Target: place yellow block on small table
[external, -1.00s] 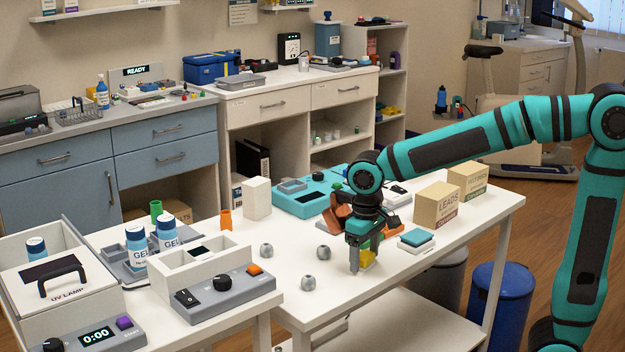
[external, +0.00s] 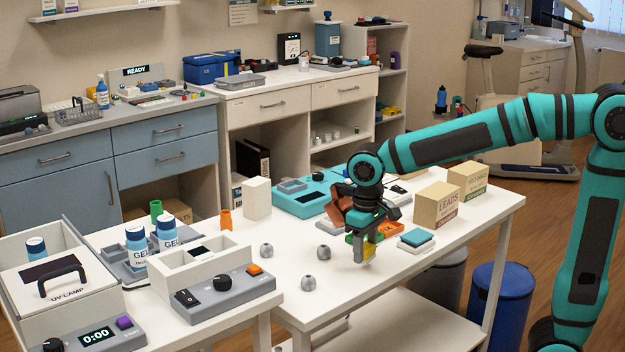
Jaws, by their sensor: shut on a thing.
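My gripper (external: 364,255) is shut on a yellow block (external: 370,251), whose lower part shows between the fingers. The fingers hide much of the block. The gripper is low over the white table (external: 345,300), slightly tilted, and the block seems a little above the tabletop. I cannot tell the exact gap. No separate table labelled as small shows; I cannot tell whether this white table is the one meant.
A teal-topped pad (external: 417,238) lies just right of my gripper. Grey knobs (external: 309,283) lie to its left. The table's front middle is clear.

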